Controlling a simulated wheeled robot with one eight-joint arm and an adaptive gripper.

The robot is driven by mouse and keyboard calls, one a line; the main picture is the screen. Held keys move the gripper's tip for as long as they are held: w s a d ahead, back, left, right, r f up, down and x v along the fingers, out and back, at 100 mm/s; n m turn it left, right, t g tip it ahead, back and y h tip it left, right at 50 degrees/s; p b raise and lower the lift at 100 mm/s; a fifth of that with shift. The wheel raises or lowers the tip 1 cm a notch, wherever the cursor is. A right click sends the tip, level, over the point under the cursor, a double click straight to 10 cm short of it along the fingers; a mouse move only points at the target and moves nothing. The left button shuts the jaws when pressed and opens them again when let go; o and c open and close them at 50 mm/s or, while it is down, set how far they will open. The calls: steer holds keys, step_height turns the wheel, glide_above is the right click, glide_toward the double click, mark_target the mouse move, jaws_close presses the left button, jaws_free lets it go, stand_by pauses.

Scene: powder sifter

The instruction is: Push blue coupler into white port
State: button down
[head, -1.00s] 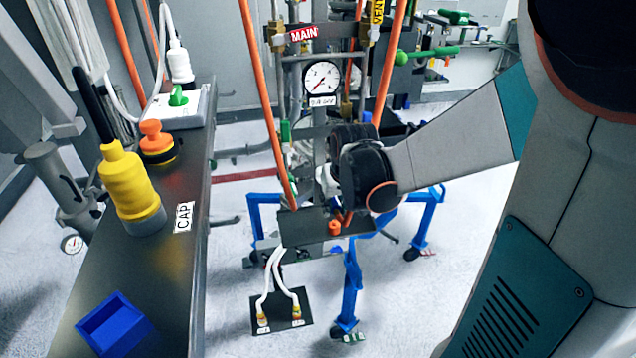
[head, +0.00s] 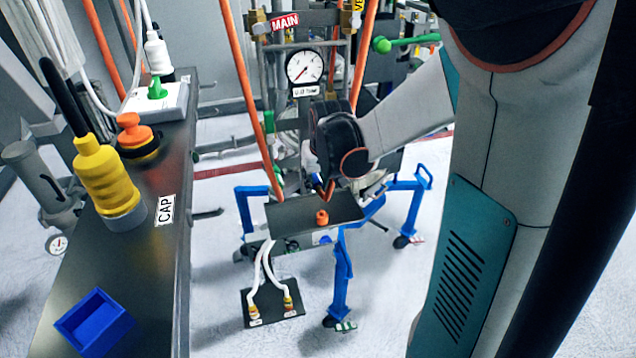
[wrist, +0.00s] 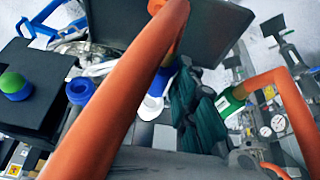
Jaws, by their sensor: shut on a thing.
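My gripper (wrist: 192,108) shows in the wrist view as dark green fingers, shut on the blue coupler (wrist: 162,78). The orange hose (wrist: 120,95) crosses in front and hides part of the coupler. A white ring (wrist: 150,106), seemingly the white port, shows just below the coupler in that view. I cannot tell whether the two touch. In the head view my gripper (head: 318,180) hangs below the dark wrist joint, above the back of a dark box. The fingers and coupler are too small there to make out clearly.
The dark box (head: 285,218) bears an orange knob (head: 321,217) and stands within a blue frame (head: 341,280). Orange hoses (head: 250,90) and a gauge (head: 304,68) are close by. A bench (head: 150,260) with a yellow bottle (head: 105,180) and blue tray (head: 95,322) stands left.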

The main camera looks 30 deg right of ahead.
mark_target(319, 188)
steer(key=shift+w+d, duration=0.15)
steer(key=shift+w, duration=0.4)
steer(key=shift+w+d, duration=0.15)
steer(key=shift+w, duration=0.35)
steer(key=shift+w+d, duration=0.1)
steer(key=shift+w, duration=0.15)
steer(key=c, duration=1.2)
jaws_free()
steer(key=shift+c, duration=0.2)
steer(key=v, duration=1.2)
steer(key=shift+s, duration=0.15)
